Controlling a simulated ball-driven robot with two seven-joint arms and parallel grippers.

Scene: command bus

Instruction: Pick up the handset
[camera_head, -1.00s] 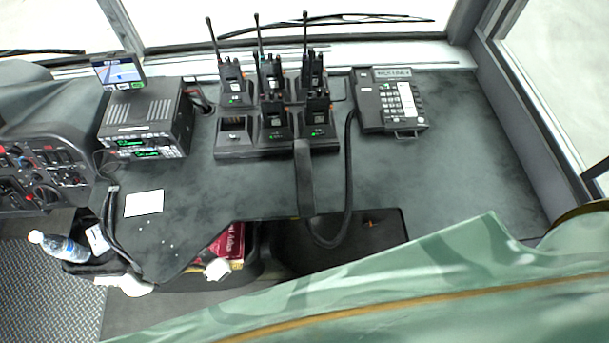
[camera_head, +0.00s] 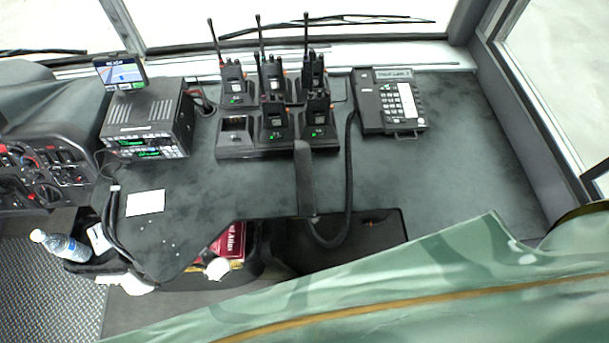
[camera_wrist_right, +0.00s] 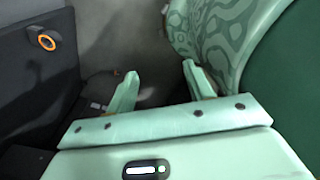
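The black handset (camera_head: 305,180) lies lengthwise on the dark dashboard top, its lower end at the front edge over a dark recess. A black cord (camera_head: 349,170) loops from its lower end up to the desk phone base (camera_head: 390,103), which has a keypad and small screen. Neither gripper shows in the head view. In the right wrist view, my right gripper (camera_wrist_right: 160,70) has its two pale green fingers spread apart with nothing between them. The handset is not seen in that view. My left gripper is in no view.
A charger rack (camera_head: 265,152) with several antenna radios stands just behind the handset. A radio unit (camera_head: 148,120) with a screen is at left, near a white card (camera_head: 145,203) and water bottle (camera_head: 60,246). A green patterned surface (camera_head: 430,290) fills the lower right. Dashboard right of the cord is clear.

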